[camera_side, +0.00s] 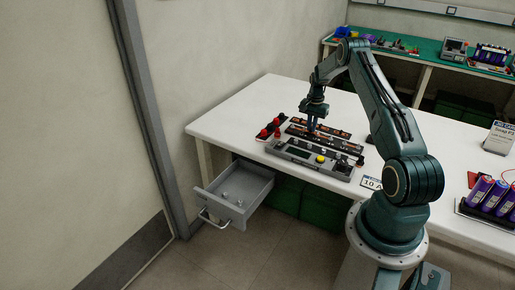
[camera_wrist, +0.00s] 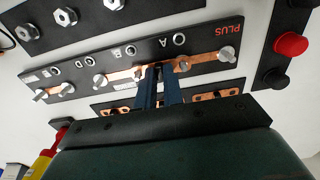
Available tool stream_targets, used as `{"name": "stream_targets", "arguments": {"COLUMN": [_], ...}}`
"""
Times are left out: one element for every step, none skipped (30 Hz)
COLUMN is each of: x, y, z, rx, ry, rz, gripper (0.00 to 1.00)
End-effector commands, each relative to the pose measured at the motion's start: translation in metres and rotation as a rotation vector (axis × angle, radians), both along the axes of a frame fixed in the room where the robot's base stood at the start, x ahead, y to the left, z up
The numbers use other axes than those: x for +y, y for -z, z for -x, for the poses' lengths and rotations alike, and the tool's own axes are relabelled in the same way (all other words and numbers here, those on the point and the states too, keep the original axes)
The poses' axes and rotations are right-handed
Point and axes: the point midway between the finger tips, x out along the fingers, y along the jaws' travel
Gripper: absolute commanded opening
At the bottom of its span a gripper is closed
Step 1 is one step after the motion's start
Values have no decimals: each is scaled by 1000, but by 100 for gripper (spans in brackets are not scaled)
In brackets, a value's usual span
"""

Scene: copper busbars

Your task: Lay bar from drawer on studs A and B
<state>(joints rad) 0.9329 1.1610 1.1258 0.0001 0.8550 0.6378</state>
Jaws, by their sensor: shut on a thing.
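In the wrist view a black plate (camera_wrist: 205,41) marked PLUS, with letters including A and B, carries silver studs and copper pieces. My gripper (camera_wrist: 159,72) is shut on a copper bar (camera_wrist: 205,60) lying along the plate's stud row. A stud (camera_wrist: 183,66) shows just right of my fingers near the letter A, and another stud (camera_wrist: 138,75) just left, nearer B. I cannot tell whether the bar sits fully down on them. In the side view my gripper (camera_side: 312,129) points down at the plates on the table. The drawer (camera_side: 238,197) is open, with small silver parts inside.
Another plate with bolts (camera_wrist: 65,18) lies at the upper left of the wrist view. A strip with red and black knobs (camera_wrist: 290,44) stands close on the right. A grey panel with a yellow button (camera_side: 320,158) is in front. The white table's (camera_side: 240,115) left part is clear.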

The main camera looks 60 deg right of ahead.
Motion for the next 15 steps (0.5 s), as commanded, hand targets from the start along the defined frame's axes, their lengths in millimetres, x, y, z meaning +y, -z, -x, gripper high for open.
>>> {"name": "stream_targets", "arguments": {"x": [0,0,0,0,0,0,0,0,0,0,0,0,0,0,0], "y": [1,1,2,2,2,2,2,2,2,2,2,2,2,2,2], "z": [0,0,0,0,0,0,0,0,0,0,0,0,0,0,0], "rx": [0,0,0,0,0,0,0,0,0,0,0,0,0,0,0], "ry": [0,0,0,0,0,0,0,0,0,0,0,0,0,0,0], "rz": [0,0,0,0,0,1,1,1,1,1,1,1,0,0,0], "gripper": [0,0,0,0,0,0,0,0,0,0,0,15,21,27,35]}}
